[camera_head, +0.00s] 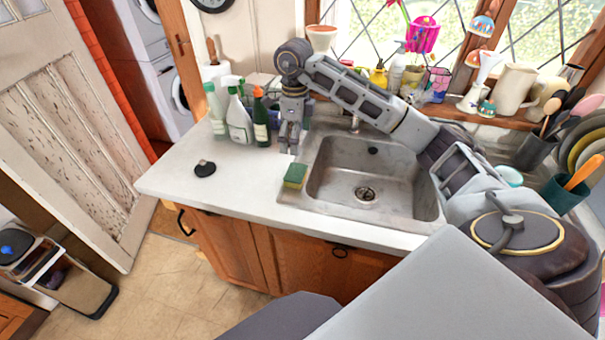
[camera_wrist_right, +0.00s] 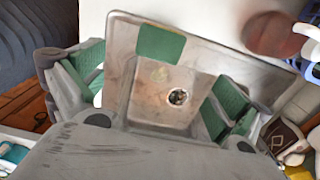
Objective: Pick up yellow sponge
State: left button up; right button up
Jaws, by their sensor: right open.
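The sponge (camera_head: 295,175) has a green top and a yellow side. It lies at the front left corner of the sink rim, beside the white counter. In the right wrist view its green face (camera_wrist_right: 160,43) shows at the top, ahead of the space between the fingers. My right gripper (camera_head: 289,148) points down above and slightly behind the sponge, apart from it. Its two green-padded fingers stand wide apart in the wrist view, with nothing between them. My left gripper is not in view.
The metal sink (camera_head: 365,185) lies right of the sponge. A spray bottle (camera_head: 238,120) and a dark green bottle (camera_head: 261,120) stand just left of my right gripper. A small black object (camera_head: 205,168) lies on the counter (camera_head: 235,190), whose front left is mostly clear.

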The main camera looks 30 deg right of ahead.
send_over(296, 172)
notch_tip(296, 172, down, 8)
jog(key=shift+f+p, duration=0.2)
jog(key=shift+p, duration=0.1)
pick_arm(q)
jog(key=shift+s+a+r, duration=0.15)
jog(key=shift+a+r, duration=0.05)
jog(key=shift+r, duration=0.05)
pick_arm(e)
jog(key=shift+f, duration=0.1)
dwell(0.3)
jog(key=shift+f+p, duration=0.5)
jog(key=shift+f, duration=2.05)
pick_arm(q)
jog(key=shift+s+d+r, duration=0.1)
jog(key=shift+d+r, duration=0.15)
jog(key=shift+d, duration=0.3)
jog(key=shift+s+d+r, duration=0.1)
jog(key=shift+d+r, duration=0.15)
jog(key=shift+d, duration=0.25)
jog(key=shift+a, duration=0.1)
